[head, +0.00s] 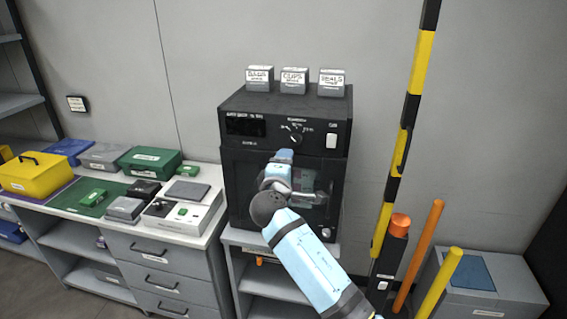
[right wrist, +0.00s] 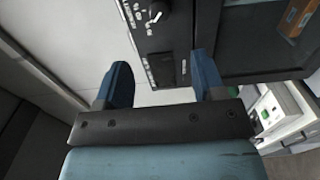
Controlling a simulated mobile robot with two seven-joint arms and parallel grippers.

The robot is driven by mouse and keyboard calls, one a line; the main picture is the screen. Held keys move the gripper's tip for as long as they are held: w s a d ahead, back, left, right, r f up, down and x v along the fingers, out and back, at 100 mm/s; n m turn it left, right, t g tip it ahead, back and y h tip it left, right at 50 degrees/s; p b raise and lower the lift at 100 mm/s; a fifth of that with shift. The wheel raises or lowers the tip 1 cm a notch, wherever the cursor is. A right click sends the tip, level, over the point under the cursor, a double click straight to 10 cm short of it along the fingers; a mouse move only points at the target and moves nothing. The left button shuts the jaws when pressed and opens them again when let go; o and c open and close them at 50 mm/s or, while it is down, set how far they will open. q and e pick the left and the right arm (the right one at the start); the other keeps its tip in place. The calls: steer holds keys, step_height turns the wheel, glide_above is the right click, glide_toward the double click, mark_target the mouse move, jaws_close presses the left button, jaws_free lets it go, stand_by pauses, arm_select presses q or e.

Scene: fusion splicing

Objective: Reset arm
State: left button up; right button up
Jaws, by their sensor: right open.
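My right arm comes in from the bottom right in the head view, and its light-blue gripper (head: 284,156) is in front of the black cabinet-like unit (head: 236,200), just below its control panel. In the right wrist view the two dark blue fingers of the right gripper (right wrist: 160,88) stand wide apart with nothing held between them. Beyond them the unit's panel (right wrist: 163,40) shows, with its knob (right wrist: 155,12), and a pale wall. The knob also shows in the head view (head: 295,139). I cannot tell whether the gripper touches the unit. My left gripper is not in view.
Three small labelled boxes (head: 294,80) stand on the unit. A workbench (head: 160,246) at left carries a green case (head: 150,160), a yellow case (head: 36,174) and a white device (head: 190,215). A yellow-black pole (head: 410,110), colored posts and a grey bin (head: 490,285) stand at right.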

steer(key=s+d+f+m+g+y, duration=0.25)
steer(key=s+f, duration=0.45)
steer(key=f, duration=0.5)
steer(key=s+d+f+m+g+y, duration=0.1)
steer(key=s+d+f+g+y, duration=0.15)
steer(key=s+f, duration=0.8)
steer(key=s+d+f+m+y, duration=0.1)
steer(key=s+d+f+m, duration=0.2)
steer(key=s, duration=0.5)
steer(key=s+d+f+m+g+y, duration=0.1)
steer(key=s+d+f+m, duration=0.1)
steer(key=s+f, duration=0.3)
steer(key=s+d+f+m+y, duration=0.1)
steer(key=s+d+f+m, duration=0.2)
steer(key=s, duration=0.8)
steer(key=shift+s+d+f+m, duration=0.2)
steer(key=shift+d+f+m, duration=0.15)
steer(key=shift+d+f, duration=0.4)
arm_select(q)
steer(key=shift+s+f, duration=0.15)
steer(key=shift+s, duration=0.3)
arm_select(e)
steer(key=shift+a+f, duration=0.15)
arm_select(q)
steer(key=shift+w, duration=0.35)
